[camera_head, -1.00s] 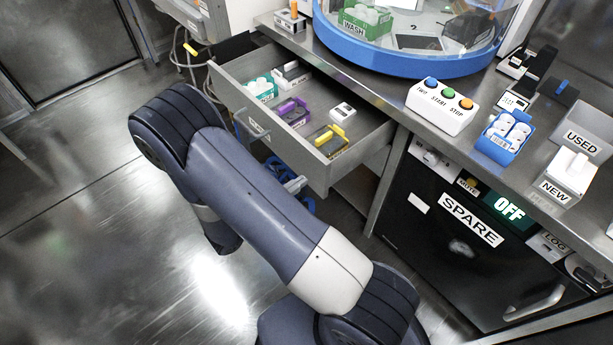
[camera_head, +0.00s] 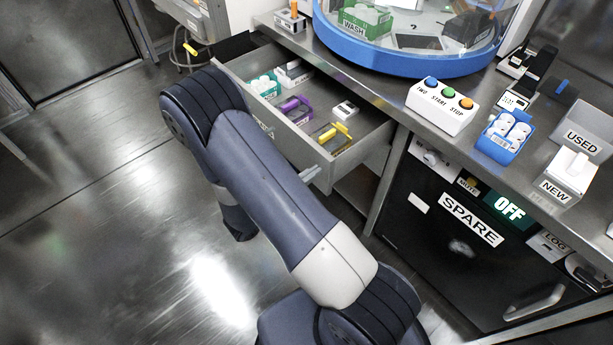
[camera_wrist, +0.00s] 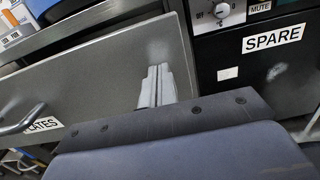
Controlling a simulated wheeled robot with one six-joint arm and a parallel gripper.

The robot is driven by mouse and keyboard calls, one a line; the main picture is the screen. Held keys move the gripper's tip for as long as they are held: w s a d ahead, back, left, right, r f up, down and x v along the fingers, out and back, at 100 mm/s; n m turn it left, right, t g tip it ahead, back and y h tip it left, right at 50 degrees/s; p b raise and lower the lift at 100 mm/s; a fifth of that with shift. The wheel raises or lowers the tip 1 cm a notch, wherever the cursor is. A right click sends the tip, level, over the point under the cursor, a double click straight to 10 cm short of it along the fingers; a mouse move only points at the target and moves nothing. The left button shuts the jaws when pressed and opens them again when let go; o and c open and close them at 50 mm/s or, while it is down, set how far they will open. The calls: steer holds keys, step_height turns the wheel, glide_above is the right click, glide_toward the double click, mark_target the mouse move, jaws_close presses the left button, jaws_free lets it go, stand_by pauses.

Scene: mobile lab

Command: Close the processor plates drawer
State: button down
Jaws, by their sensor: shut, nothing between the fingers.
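The processor plates drawer (camera_head: 376,150) stands open below the counter, with small racks and boxes inside. Its grey front (camera_wrist: 105,80) fills the left and middle of the wrist view, with a bar handle (camera_wrist: 22,122) and a label ending in "LATES" (camera_wrist: 42,125) at left. My gripper (camera_wrist: 155,72) is shut and empty. Its fingertips are at the right part of the drawer front, seemingly against it. In the head view my arm hides much of the drawer front; the fingertips (camera_head: 309,173) show near its right end.
The counter above carries a blue-rimmed round machine (camera_head: 400,60), a button box (camera_head: 440,107) and a blue rack (camera_head: 503,137). A black "SPARE" unit (camera_head: 440,245) stands right of the drawer. An orange-topped item (camera_head: 292,18) sits at the counter's left end. The floor at left is clear.

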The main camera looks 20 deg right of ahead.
mark_target(381, 126)
steer(key=b+x, duration=0.4)
steer(key=x, duration=2.2)
steer(key=shift+d+f, duration=0.15)
steer(key=shift+d, duration=0.1)
steer(key=shift+w+d, duration=0.2)
steer(key=shift+d, duration=0.15)
steer(key=shift+w+d, duration=0.1)
steer(key=shift+d, duration=0.05)
steer(key=shift+r, duration=0.25)
